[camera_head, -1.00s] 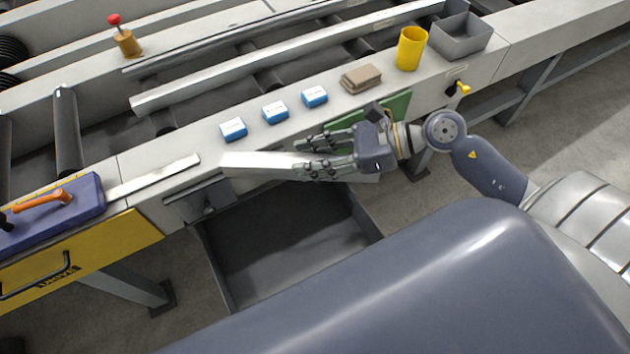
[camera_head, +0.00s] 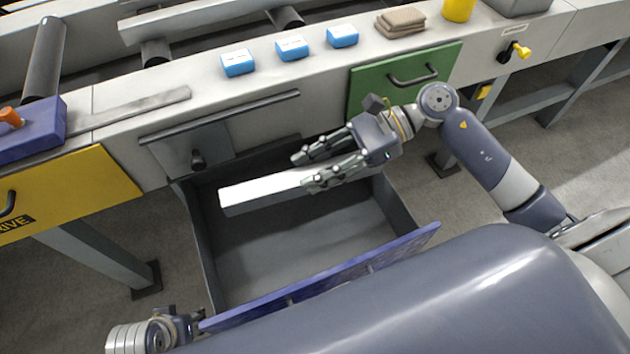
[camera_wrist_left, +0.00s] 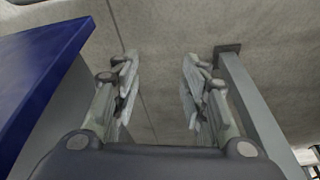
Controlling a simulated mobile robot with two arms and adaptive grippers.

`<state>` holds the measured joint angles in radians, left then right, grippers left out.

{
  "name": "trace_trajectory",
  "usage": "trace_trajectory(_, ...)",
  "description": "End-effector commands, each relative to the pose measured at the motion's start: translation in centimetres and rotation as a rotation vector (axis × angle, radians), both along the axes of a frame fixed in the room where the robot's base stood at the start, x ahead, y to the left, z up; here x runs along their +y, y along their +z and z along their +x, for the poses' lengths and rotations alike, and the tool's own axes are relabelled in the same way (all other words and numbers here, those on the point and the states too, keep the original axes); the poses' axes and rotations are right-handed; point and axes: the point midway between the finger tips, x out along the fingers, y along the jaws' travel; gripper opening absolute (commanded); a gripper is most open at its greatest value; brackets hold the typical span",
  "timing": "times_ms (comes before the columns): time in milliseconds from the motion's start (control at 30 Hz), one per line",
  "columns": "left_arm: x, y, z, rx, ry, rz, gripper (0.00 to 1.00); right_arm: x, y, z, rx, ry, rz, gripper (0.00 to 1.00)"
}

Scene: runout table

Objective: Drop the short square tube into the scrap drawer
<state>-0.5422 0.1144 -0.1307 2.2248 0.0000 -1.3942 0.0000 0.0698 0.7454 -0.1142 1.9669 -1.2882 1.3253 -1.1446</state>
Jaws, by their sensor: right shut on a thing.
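The short square tube (camera_head: 262,190) is a pale, bright metal bar. My right gripper (camera_head: 318,168) is shut on its right part and holds it roughly level over the open scrap drawer (camera_head: 300,240). The drawer is a grey bin with a blue front panel, pulled out from under the table; its visible floor is bare. Part of the tube is hidden by the fingers. My left gripper is open and empty in the left wrist view (camera_wrist_left: 155,90), over the floor beside a blue panel. In the head view only part of it shows at the bottom left.
Several boxes and cloths line the table edge: blue-and-white boxes (camera_head: 291,46) and folded brown cloths (camera_head: 400,21). A green drawer front (camera_head: 405,80) is right of the scrap drawer, a yellow one (camera_head: 80,195) left. A flat metal strip (camera_head: 140,106) lies on the table.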

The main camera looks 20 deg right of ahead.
Motion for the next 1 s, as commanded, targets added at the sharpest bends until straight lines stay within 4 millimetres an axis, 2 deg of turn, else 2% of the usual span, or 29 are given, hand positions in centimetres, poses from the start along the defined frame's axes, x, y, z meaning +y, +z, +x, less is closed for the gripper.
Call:
trace_trajectory(367, 0.1, 2.7, -0.5, -0.020, 0.002, -0.001, 0.40, 0.1, -2.0, 0.0, -0.002, 0.022, 0.003, 0.00)
trace_trajectory(633, 0.3, 5.0, -1.4, -0.034, 0.004, -0.001, 0.40, 0.1, -5.0, -0.1, -0.001, 0.022, 0.004, 0.00)
trace_trajectory(800, 0.3, 4.3, -1.4, -0.032, 0.004, 0.000, 0.40, 0.1, -6.2, 0.0, -0.002, 0.021, 0.003, 0.00)
trace_trajectory(1000, 0.3, 4.2, -1.4, -0.032, 0.004, -0.001, 0.40, 0.1, -6.6, 0.0, -0.003, 0.022, 0.003, 0.00)
